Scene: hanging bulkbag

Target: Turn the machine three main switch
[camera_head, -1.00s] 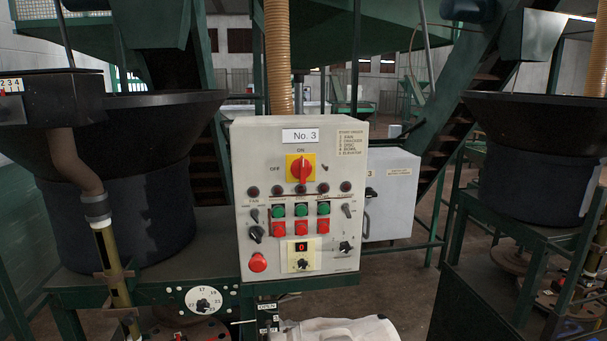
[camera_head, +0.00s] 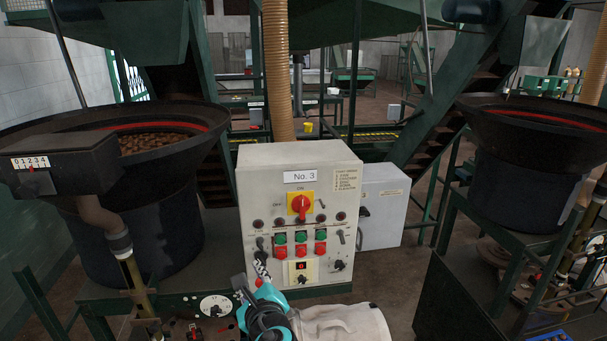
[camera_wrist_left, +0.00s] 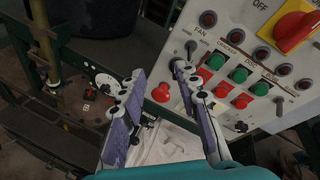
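The main switch (camera_head: 301,206) is a red rotary handle on a yellow plate, high on the grey control box marked No. 3 (camera_head: 262,190). "ON" is printed above it and "OFF" to its left. It also shows at the upper right of the left wrist view (camera_wrist_left: 295,28), partly cut off. My left gripper (camera_head: 262,268) is in front of the box's lower left, below the switch and apart from it. In the left wrist view its two fingers (camera_wrist_left: 154,80) are spread with nothing between them. My right gripper is not in view.
Indicator lamps, green and red buttons (camera_head: 281,245) and small knobs (camera_head: 338,265) crowd the panel below the switch. A black hopper (camera_head: 150,215) stands left, another (camera_head: 520,180) right. A white cabinet (camera_head: 385,212) stands behind the box.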

